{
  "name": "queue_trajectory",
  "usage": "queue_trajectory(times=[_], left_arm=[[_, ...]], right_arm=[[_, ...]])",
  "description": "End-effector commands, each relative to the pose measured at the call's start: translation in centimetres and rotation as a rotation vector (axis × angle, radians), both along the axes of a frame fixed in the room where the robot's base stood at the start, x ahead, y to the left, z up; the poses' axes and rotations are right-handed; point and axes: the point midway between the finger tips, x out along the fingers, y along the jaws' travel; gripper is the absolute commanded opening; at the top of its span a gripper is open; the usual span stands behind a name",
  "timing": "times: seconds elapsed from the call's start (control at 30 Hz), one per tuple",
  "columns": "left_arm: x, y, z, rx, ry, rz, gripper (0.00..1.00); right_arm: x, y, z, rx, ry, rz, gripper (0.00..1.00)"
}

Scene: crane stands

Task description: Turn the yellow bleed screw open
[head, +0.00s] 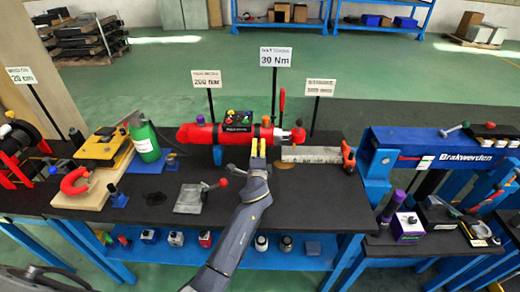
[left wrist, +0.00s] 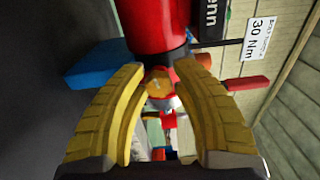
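The yellow bleed screw shows in the left wrist view as a round amber head (left wrist: 158,82) at the end of the red cylinder (left wrist: 157,25). My right gripper is not in view.
Label signs, one reading 30 Nm (head: 276,57), stand on posts behind the cylinder. A green bottle (head: 146,142) and a grey plate (head: 190,198) are to the left. A grey block (head: 311,154) lies to the right. The bench front right (head: 320,205) is clear.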

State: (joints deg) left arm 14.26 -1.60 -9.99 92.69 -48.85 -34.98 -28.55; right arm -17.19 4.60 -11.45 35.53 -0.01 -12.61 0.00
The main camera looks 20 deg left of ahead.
Motion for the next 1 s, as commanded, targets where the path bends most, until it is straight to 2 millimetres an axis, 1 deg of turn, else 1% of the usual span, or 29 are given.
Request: queue_trajectory(times=[0.03, 0.17, 0.2, 0.47, 0.57, 0.67, 1.0], left_arm=[[0.0, -0.1, 0.0, 0.0, 0.001, -0.002, 0.33], [0.0, -0.3, -0.1, -0.002, 0.002, -0.004, 0.48], [0.0, -0.3, -0.1, -0.002, 0.002, -0.005, 0.5], [-0.1, -0.4, -0.2, -0.003, 0.003, -0.006, 0.5], [-0.5, -0.6, -0.2, -0.003, 0.003, -0.007, 0.5], [-1.4, -0.8, -0.3, -0.003, 0.004, -0.007, 0.5], [-7.1, -2.2, -0.3, -0.004, 0.003, -0.007, 0.5]], right_arm=[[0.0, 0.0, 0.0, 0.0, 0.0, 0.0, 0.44], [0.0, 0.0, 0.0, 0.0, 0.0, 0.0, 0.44], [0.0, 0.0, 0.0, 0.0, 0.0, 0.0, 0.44], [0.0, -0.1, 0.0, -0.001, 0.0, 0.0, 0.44], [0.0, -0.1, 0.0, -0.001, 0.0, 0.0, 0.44], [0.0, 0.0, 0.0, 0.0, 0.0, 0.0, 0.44], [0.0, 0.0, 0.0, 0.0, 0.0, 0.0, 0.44]])
